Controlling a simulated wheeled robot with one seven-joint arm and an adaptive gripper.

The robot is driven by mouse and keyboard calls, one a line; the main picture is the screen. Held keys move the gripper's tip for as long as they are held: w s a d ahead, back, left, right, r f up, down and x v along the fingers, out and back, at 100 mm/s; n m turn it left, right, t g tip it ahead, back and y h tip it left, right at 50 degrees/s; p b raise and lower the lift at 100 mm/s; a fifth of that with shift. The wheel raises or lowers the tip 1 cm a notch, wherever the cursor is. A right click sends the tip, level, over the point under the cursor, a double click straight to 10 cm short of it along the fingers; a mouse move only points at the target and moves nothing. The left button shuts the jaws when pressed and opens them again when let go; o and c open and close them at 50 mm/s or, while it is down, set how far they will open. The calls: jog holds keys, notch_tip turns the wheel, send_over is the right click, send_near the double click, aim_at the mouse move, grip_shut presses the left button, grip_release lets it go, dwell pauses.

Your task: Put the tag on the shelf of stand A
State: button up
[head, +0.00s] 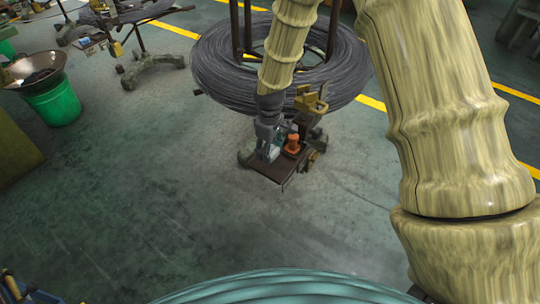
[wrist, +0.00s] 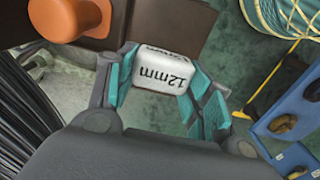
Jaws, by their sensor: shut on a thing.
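The tag (wrist: 165,68) is a white block with black "12mm" lettering, seen in the wrist view. My gripper (wrist: 160,84) is shut on it, with a teal finger pad on each side. In the head view my gripper (head: 268,145) is at a small brown shelf (head: 279,174) on a wire-coil stand. The shelf's brown plate (wrist: 190,22) also shows just past the tag in the wrist view. I cannot tell whether the tag touches it. I cannot read a letter on the stand. The tag is mostly hidden by the fingers in the head view.
An orange knobbed thing (head: 292,144) sits on the shelf, close beside my gripper. A large dark wire coil (head: 215,75) is behind it. A green bin (head: 58,103) and another stand (head: 150,62) are at left. Open floor (head: 150,190) lies in front.

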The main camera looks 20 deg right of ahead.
jog(key=shift+f, duration=1.6)
jog(key=shift+f, duration=0.15)
jog(key=o, duration=0.7)
notch_tip(320, 180, up, 12)
jog(key=shift+r, duration=0.15)
